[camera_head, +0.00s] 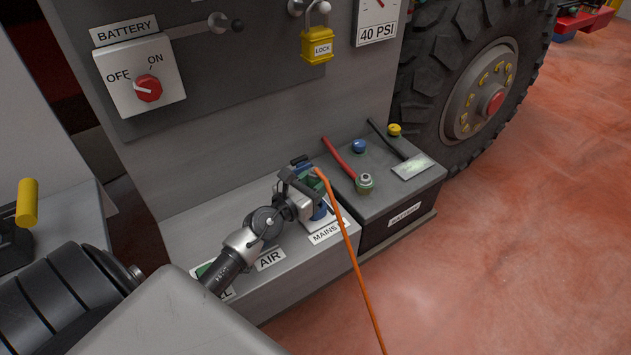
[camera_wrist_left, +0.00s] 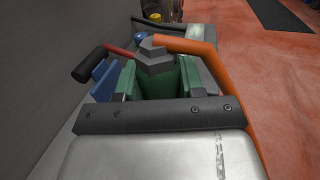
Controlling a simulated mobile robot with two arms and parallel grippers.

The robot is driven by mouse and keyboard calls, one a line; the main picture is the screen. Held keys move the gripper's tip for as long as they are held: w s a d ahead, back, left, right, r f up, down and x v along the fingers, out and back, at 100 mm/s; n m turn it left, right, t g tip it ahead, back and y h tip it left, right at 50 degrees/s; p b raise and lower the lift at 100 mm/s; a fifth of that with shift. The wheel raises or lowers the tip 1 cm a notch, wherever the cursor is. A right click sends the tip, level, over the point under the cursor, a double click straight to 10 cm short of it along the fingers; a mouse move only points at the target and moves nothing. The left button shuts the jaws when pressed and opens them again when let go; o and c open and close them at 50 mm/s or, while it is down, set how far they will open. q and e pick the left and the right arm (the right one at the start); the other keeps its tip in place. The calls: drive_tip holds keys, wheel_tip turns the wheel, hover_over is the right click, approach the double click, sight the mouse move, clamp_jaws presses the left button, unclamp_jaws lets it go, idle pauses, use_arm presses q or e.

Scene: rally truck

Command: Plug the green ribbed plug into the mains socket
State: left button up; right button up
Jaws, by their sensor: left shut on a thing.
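The green ribbed plug (camera_head: 316,184) with its orange cable (camera_head: 352,255) is in the jaws of my left gripper (camera_head: 307,186). The gripper is shut on it, right above the mains socket (camera_head: 319,212), which has blue parts and stands behind the MAINS label (camera_head: 328,232). The fingers hide the joint, so I cannot tell whether the plug is in the socket. My right gripper is not in view.
A battery box (camera_head: 385,190) with red and black cables stands right of the socket. The AIR label (camera_head: 270,259) is to its left on the grey ledge. The truck wall rises behind, with a battery switch (camera_head: 140,75) and yellow padlock (camera_head: 317,46). The red floor is open at right.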

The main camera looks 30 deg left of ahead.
use_arm(q)
drive_tip(key=shift+f+b, duration=1.85)
drive_tip(key=shift+f, duration=0.2)
drive_tip(key=o, duration=1)
drive_tip(key=s, duration=0.3)
drive_tip(key=s+b, duration=0.1)
drive_tip(key=s, duration=0.2)
drive_tip(key=s+a+b, duration=0.1)
drive_tip(key=s, duration=0.2)
drive_tip(key=shift+s+a+f, duration=0.1)
drive_tip(key=shift+s+f, duration=0.05)
drive_tip(key=shift+s, duration=0.05)
drive_tip(key=shift+s+a, duration=0.1)
drive_tip(key=shift+s, duration=0.45)
drive_tip(key=shift+s+r, duration=0.1)
drive_tip(key=shift+r, duration=0.1)
